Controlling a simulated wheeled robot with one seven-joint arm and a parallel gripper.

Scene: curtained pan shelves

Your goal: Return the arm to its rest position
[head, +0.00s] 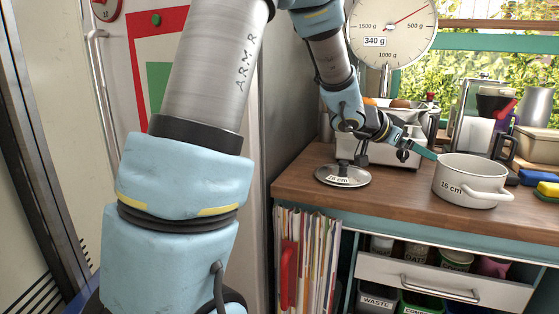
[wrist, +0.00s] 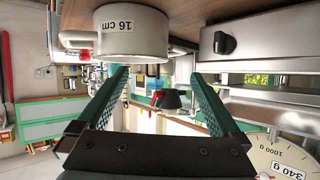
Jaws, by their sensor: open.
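My gripper (head: 424,152) is at the end of my outstretched arm, above the wooden counter and next to the upper left rim of a white pot (head: 470,184) labelled 16 cm. In the wrist view its two green fingers (wrist: 158,80) are spread apart with nothing between them. That view is upside down, and the pot (wrist: 130,35) shows at its top, close to the tip of the left finger. I cannot tell whether finger and pot touch. A round lid (head: 343,176) labelled 16 cm lies on the counter to the left, below my wrist.
A kitchen scale (head: 388,28) reading 340 g stands behind my forearm. A coffee maker (head: 492,104), a beige bin (head: 540,144) and sponges (head: 546,188) are at the right. A tall fridge-like cabinet (head: 140,60) is at the left.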

